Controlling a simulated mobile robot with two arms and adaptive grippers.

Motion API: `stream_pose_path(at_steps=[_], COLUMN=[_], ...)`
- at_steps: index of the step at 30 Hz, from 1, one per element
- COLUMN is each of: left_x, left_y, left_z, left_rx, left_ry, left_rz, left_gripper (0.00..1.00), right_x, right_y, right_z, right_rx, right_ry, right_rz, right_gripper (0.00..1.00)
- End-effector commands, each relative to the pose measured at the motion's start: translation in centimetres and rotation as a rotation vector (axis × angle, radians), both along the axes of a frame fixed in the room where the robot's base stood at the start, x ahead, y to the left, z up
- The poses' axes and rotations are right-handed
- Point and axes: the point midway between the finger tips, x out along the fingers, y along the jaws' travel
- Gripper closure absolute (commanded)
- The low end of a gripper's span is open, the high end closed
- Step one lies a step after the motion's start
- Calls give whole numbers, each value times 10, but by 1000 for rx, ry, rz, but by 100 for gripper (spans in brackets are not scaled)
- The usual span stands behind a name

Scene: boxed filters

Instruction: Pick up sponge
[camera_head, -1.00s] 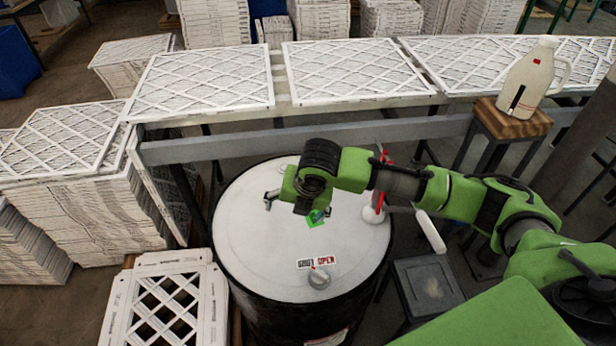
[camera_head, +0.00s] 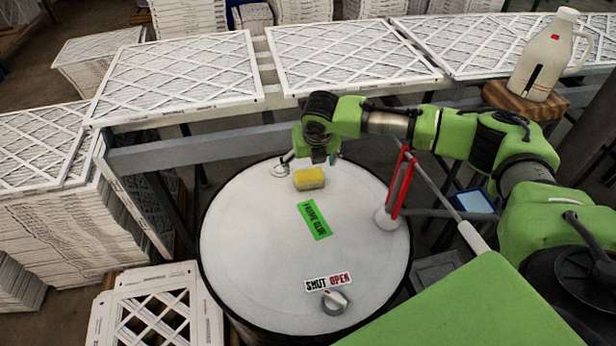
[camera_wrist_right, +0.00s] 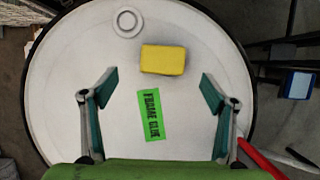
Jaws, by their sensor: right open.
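A yellow sponge (camera_head: 309,179) lies on the white top of a drum (camera_head: 250,255), toward its far side. It also shows in the right wrist view (camera_wrist_right: 163,60), beyond the fingertips and roughly centred between them. My right gripper (camera_head: 309,161) is over the far part of the drum top, just behind the sponge in the head view. Its two teal-padded fingers (camera_wrist_right: 158,90) are spread wide with nothing between them. I cannot tell its exact height above the drum. My left gripper is not in view.
A green label (camera_head: 315,220) and a knob (camera_head: 334,301) are on the drum top. A red upright part (camera_head: 401,185) stands at its right edge. Filter panels (camera_head: 180,70) lie on a rack behind. A white jug (camera_head: 543,58) stands on a wooden stool (camera_head: 526,98).

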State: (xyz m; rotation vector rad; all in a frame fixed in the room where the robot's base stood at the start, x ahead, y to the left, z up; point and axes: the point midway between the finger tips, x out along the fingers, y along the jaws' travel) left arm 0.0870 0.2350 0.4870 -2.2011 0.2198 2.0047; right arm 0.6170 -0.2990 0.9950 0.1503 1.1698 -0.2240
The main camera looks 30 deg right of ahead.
Motion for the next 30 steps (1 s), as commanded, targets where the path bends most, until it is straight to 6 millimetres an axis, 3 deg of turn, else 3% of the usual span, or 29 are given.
stream_pose_path(at_steps=[3,6,11,17,22,30], left_x=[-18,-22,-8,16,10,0], left_y=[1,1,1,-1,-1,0], left_z=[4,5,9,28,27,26], left_rx=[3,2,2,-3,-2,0], left_ry=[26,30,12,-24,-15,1], left_rz=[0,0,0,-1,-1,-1], left_gripper=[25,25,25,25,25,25], right_x=[7,11,14,20,27,28], right_y=[-2,-3,-5,-13,-14,-14], right_z=[-18,-28,-37,-60,-79,-83], right_rx=[-1,-1,-1,-3,-1,0], right_ry=[2,0,1,2,1,-1], right_rz=[1,0,0,0,-2,0], right_gripper=[22,22,22,22,22,22])
